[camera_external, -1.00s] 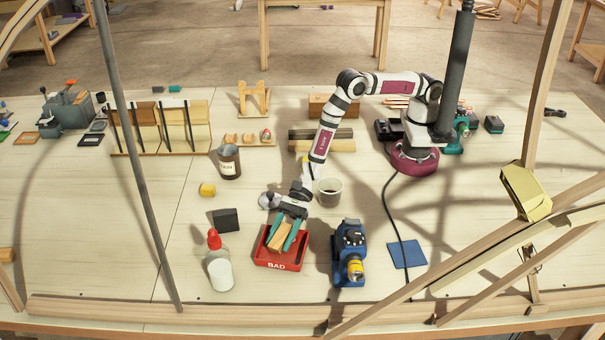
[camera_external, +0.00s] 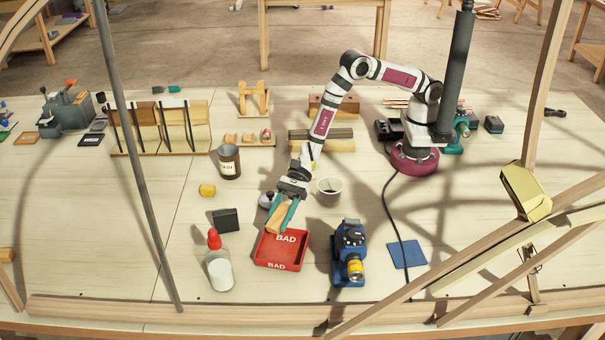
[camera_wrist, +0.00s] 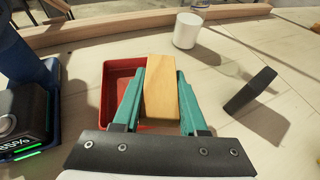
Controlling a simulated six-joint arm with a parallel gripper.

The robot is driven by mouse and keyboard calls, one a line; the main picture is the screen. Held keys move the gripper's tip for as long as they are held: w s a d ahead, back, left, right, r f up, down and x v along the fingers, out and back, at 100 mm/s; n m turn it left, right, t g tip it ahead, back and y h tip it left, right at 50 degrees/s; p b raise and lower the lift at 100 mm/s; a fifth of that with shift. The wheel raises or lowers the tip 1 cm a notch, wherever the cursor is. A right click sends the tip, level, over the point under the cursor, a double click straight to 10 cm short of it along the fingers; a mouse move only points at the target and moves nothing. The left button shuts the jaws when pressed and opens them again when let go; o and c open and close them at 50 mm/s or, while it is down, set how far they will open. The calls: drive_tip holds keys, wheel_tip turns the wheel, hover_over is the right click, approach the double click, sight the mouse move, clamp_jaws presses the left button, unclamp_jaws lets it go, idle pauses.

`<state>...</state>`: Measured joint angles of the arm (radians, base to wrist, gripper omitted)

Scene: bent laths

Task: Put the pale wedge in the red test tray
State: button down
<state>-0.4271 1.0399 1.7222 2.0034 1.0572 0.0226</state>
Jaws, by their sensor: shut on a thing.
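My gripper (camera_external: 283,214) has teal fingers and is shut on the pale wedge (camera_external: 278,218), a light wooden block. It holds the wedge in the air above the back edge of the red test tray (camera_external: 267,253), which is marked BAD. In the wrist view the wedge (camera_wrist: 161,92) sits between the two fingers (camera_wrist: 160,95), with the red tray (camera_wrist: 112,92) below and to the left. The visible part of the tray floor is empty.
A white bottle with a red tip (camera_external: 219,268) stands left of the tray. A dark block (camera_external: 226,220) lies behind the bottle. A blue and yellow device (camera_external: 349,252) stands close on the tray's right. A pot (camera_external: 329,191) is behind.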

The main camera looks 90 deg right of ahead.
sight(270, 221)
drive_tip(key=w+d+r+y, duration=0.3)
drive_tip(key=d+r, duration=0.5)
drive_tip(key=d, duration=0.1)
drive_tip(key=shift+n+t+y, duration=0.3)
drive_tip(key=shift+t+y, duration=0.1)
drive_tip(key=shift+y, duration=0.2)
drive_tip(key=a+f, duration=0.2)
drive_tip(key=a, duration=0.1)
drive_tip(key=a+f, duration=0.2)
drive_tip(key=a, duration=0.2)
drive_tip(key=a+f, duration=0.2)
drive_tip(key=a, duration=0.1)
drive_tip(key=shift+s+a+f, duration=0.3)
drive_tip(key=shift+s+a, duration=0.05)
drive_tip(key=shift+s, duration=0.05)
wheel_tip(270, 221, down, 4)
drive_tip(key=shift+a, duration=0.15)
drive_tip(key=shift+f, duration=0.65)
drive_tip(key=shift+c, duration=2.2)
unclamp_jaws()
